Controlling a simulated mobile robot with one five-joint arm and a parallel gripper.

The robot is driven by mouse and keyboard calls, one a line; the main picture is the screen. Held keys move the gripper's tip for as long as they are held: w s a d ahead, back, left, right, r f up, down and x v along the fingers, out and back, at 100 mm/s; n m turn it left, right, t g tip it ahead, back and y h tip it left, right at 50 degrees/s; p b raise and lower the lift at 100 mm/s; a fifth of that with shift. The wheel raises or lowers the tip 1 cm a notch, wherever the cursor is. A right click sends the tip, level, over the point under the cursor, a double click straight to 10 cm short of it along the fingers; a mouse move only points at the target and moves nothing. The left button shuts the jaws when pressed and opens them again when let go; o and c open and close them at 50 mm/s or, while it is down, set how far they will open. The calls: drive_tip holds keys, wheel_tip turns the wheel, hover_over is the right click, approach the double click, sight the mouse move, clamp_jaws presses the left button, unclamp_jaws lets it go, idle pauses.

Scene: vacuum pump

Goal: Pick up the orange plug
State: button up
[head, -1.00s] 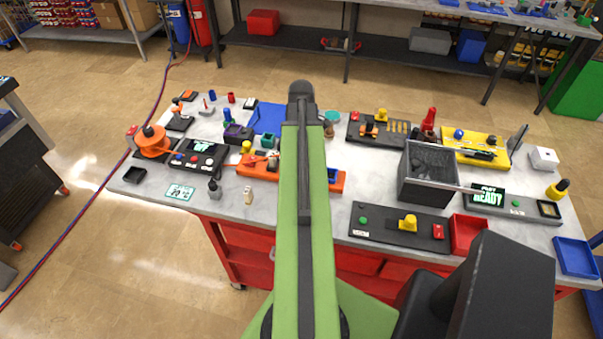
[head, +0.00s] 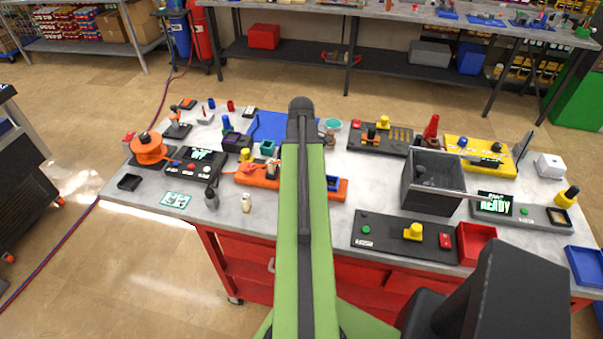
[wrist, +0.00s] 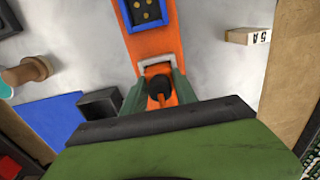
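In the wrist view, a small orange stem, likely the orange plug (wrist: 155,100), stands by a round black piece (wrist: 158,85) on the orange board (wrist: 150,45). My gripper (wrist: 160,82) is over this board, with its green fingers apart on either side of the black piece. I cannot make out clear contact. In the head view, the orange board (head: 255,179) lies on the grey bench behind my green arm, which hides its middle and my fingertips. A blue-rimmed square (wrist: 145,12) sits on the board's far end in the wrist view.
A cream block marked 5A (wrist: 247,36) lies beside the board. A blue mat (head: 268,124) lies behind it. On the right are a dark bin (head: 432,200), a black panel with a yellow knob (head: 385,232) and a red tray (head: 474,243). An orange reel (head: 147,150) stands left.

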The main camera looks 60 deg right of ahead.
clamp_jaws()
drive_tip(key=shift+r+p, duration=0.45)
wheel_tip(320, 180, up, 4)
drive_tip(key=p, duration=0.4)
drive_tip(key=s+r+p, duration=0.6)
drive_tip(key=s, duration=0.5)
drive_tip(key=shift+s+d, duration=0.25)
drive_tip(key=shift+s, duration=0.1)
